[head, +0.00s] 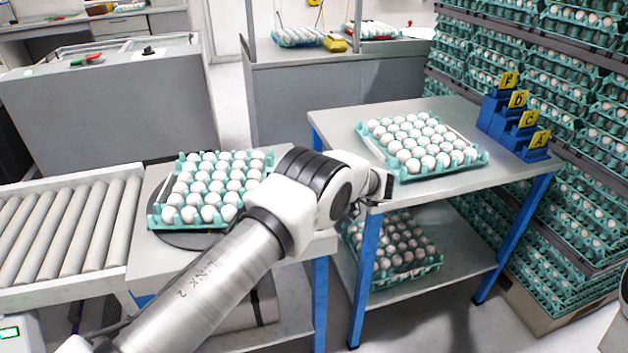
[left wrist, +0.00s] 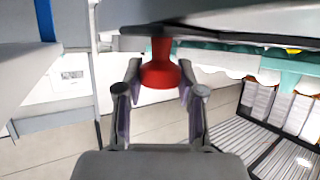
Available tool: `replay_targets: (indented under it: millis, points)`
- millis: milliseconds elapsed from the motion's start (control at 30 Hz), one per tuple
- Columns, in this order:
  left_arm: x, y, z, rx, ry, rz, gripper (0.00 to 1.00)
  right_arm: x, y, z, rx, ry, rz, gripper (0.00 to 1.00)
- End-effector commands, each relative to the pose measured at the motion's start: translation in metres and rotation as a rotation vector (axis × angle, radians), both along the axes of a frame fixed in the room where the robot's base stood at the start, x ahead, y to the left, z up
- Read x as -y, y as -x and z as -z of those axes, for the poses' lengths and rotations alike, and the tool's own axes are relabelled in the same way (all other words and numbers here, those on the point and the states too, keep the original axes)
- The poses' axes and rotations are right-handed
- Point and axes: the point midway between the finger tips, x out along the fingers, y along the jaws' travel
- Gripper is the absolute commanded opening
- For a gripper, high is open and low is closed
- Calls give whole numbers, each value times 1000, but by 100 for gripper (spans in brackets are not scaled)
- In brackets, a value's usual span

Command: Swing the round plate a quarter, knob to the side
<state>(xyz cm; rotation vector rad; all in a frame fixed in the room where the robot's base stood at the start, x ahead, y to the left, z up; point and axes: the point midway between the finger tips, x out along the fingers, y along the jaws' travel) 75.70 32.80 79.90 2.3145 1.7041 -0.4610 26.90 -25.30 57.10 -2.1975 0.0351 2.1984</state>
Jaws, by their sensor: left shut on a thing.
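The round plate (head: 183,240) is a dark disc on the grey table at the left; its rim shows around a teal egg tray (head: 152,219) full of white eggs that lies on it. The red knob (left wrist: 160,50) hangs below a grey surface in the left wrist view, with a narrow neck and a wider lower end. My left gripper (left wrist: 161,74) is shut on the red knob, one finger on each side. In the head view my arm covers the right part of the plate, and the knob and gripper are hidden. My right gripper is not in view.
A roller conveyor (head: 62,228) adjoins the plate's table on the left. A second table (head: 345,122) at the right holds another egg tray (head: 437,172) and blue lettered steps (head: 497,113). Its lower shelf holds a tray of brown eggs. Stacked egg trays stand far right.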

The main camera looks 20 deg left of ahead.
Motion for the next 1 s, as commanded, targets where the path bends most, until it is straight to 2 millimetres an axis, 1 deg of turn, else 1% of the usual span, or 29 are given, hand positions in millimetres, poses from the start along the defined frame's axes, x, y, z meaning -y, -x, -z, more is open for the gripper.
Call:
replay_targets:
  millis: [100,133,167,200,467,567,667,900,1000]
  points:
    - [0,1,1,-1,2,-2,0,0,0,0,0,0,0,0]
    - [0,1,1,-1,1,-2,48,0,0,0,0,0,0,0]
    - [0,1,1,-1,1,-1,59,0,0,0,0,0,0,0]
    - [0,1,1,-1,1,-1,64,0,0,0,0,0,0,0]
    - [0,0,0,0,0,0,64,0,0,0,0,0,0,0]
    - [0,0,-6,2,1,0,64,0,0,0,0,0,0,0]
    - [0,-1,-23,4,0,1,64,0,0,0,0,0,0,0]
    - [0,0,-78,3,0,0,64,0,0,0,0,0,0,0]
    - [0,0,-92,1,1,0,64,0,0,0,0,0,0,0]
